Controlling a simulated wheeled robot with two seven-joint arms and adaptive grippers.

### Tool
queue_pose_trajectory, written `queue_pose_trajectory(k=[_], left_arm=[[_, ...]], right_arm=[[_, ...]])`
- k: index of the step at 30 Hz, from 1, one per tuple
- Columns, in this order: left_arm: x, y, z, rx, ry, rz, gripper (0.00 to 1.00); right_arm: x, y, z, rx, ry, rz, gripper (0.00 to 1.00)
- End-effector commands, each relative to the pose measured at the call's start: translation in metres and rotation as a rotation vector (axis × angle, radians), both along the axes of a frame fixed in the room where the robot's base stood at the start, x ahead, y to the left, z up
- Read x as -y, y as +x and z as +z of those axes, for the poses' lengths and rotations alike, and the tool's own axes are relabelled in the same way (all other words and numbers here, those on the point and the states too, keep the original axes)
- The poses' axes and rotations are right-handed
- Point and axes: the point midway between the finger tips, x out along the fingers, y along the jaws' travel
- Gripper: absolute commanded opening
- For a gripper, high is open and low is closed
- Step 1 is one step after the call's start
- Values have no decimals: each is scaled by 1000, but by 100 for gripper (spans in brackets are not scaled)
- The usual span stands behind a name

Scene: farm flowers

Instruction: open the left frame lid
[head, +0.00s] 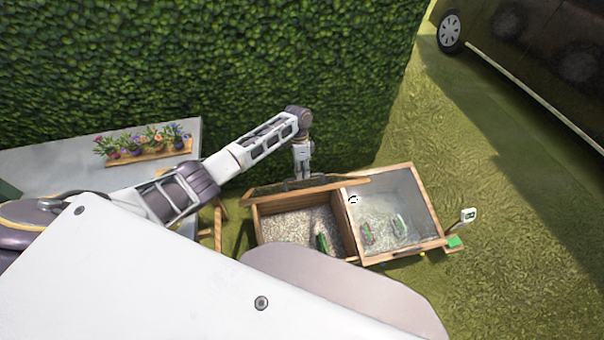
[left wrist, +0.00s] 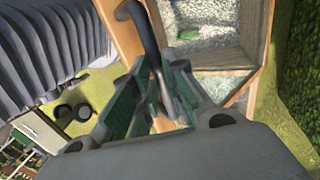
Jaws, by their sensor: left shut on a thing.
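The wooden cold frame (head: 352,235) stands on the grass with two compartments. Its left lid (head: 340,184) is raised and shows nearly edge-on above the back of the left compartment, which lies open with gravel and a green object inside. My left gripper (head: 302,177) points down at the lid's edge. In the left wrist view, my left gripper (left wrist: 163,88) is shut on a dark curved handle (left wrist: 143,25) beside the lid's orange wood (left wrist: 120,30). The handle's gripped end is partly hidden by the fingers. My right gripper is out of view.
The right lid (head: 388,200) lies closed, with glass over several small items. A small white device (head: 468,215) stands at the right corner. A hedge (head: 200,70) rises behind. A grey table with a flower planter (head: 150,152) stands left. Grass is open to the right.

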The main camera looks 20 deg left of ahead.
Motion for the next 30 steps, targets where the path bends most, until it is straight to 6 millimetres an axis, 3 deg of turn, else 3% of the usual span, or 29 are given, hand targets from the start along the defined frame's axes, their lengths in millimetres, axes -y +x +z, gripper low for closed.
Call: queue_pose_trajectory(k=[1,7,8,9,12,16,22,30], left_arm=[[-12,0,-14,10,24,11,0],[-12,0,-15,10,25,9,0],[-12,0,-15,10,25,9,14],[-12,0,-15,10,24,10,19],[-11,0,-14,12,24,10,32],[-11,0,-14,12,23,11,42],[-10,1,-12,13,23,12,35],[-10,2,-11,14,21,13,35]], right_arm=[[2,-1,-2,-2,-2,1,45],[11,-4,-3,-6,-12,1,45],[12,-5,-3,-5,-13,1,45],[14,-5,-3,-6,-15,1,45],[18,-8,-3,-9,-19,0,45],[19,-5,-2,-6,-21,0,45],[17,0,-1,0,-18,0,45],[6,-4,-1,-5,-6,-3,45]])
